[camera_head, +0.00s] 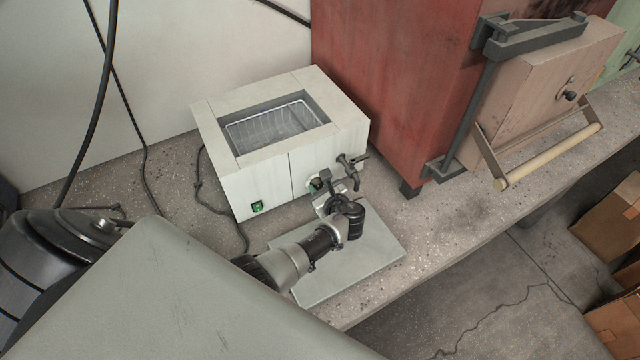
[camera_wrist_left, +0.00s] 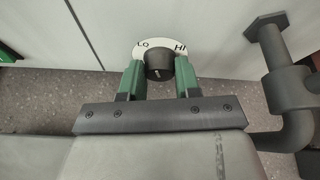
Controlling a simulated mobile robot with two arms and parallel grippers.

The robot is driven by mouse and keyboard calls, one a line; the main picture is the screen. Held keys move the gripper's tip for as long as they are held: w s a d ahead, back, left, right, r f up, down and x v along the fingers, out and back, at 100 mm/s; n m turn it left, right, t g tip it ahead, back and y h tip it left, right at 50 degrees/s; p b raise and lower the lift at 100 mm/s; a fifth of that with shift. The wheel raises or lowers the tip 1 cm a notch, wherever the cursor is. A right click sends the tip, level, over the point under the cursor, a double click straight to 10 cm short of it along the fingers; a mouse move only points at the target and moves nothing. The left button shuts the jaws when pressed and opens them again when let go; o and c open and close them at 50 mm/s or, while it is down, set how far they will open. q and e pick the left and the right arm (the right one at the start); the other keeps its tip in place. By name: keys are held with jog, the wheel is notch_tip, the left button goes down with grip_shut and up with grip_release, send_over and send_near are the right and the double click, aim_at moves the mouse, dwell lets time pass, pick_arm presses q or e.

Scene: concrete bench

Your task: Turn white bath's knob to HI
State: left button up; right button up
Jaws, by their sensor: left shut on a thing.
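The white bath (camera_head: 265,180) stands on the bench with its open basin on top. Its black knob (camera_wrist_left: 159,64) sits in front of a white dial plate (camera_wrist_left: 143,48), with LO at the left and HI at the right. A small pale mark shows low on the knob's face; I cannot tell surely which way the pointer faces. My left gripper (camera_head: 320,187) reaches the bath's front. In the left wrist view, the green fingers of the gripper (camera_wrist_left: 160,78) are shut on the knob, one on each side. In the head view the gripper mostly hides the knob. My right gripper is not in view.
A dark tap (camera_head: 350,170) sticks out just right of the knob, close to my left gripper. A green switch (camera_head: 258,206) is on the bath's front. A grey slab (camera_head: 375,258) lies below my wrist. A red furnace (camera_head: 395,80) stands at the right.

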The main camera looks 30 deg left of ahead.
pick_arm(q)
jog(key=shift+m+g, duration=0.3)
jog(key=shift+m, duration=0.2)
jog(key=shift+p, duration=0.3)
jog(key=o, duration=0.9)
jog(key=shift+o, duration=0.2)
jog(key=shift+d, duration=0.15)
jog(key=v, duration=1)
jog(key=shift+s+d+p, duration=0.1)
jog(key=shift+d+p, duration=0.25)
